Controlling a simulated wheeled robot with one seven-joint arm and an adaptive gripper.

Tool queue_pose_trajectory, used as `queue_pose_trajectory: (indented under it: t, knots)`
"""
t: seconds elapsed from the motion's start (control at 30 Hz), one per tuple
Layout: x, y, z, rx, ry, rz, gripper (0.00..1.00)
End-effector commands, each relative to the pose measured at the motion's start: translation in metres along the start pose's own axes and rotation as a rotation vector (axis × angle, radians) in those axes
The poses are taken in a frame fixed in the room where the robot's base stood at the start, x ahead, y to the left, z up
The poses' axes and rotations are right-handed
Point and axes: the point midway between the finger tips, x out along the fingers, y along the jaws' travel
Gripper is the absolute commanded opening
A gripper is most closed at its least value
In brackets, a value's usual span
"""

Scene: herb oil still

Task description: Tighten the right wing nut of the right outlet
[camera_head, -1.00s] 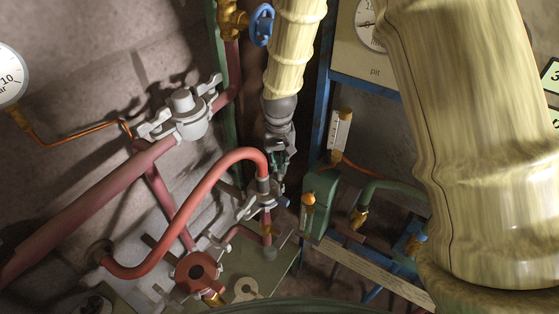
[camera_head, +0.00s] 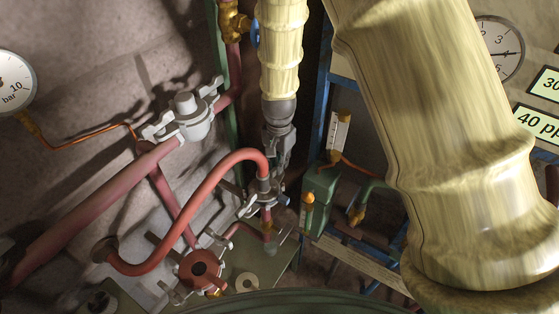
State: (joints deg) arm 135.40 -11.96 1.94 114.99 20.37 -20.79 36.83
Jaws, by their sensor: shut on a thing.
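My gripper (camera_head: 275,178) points down at the end of my yellow-sleeved arm, just behind the top of the red hose. Its fingers are closed on the right wing nut at the right side of the small grey clamp (camera_head: 262,199) where the red hose (camera_head: 205,195) ends. The fingers and the arm's dark wrist hide most of this nut. The clamp's left wing shows free of the gripper. The clamp sits on a short red pipe rising from a green plate.
A larger grey clamp (camera_head: 190,118) with wing nuts joins the pipe at upper left. A dark red flange (camera_head: 200,269) with wing nuts lies below. A green box (camera_head: 319,199) with an orange-topped fitting and a blue frame stand close on the right.

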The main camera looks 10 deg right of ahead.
Motion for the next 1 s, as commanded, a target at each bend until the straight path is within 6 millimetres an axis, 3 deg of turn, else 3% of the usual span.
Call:
queue_pose_trajectory:
  t: [0.53,0.57,0.67,1.0]
  knots:
    - [-0.0001,0.0000,-0.0011,0.031,0.001,-0.001,0.00]
    - [-0.0001,0.0000,-0.0011,0.031,0.001,-0.001,0.15]
    - [0.0000,-0.0001,-0.0008,0.030,0.001,-0.001,0.33]
    - [-0.0010,-0.0004,-0.0003,0.028,0.000,-0.001,0.34]
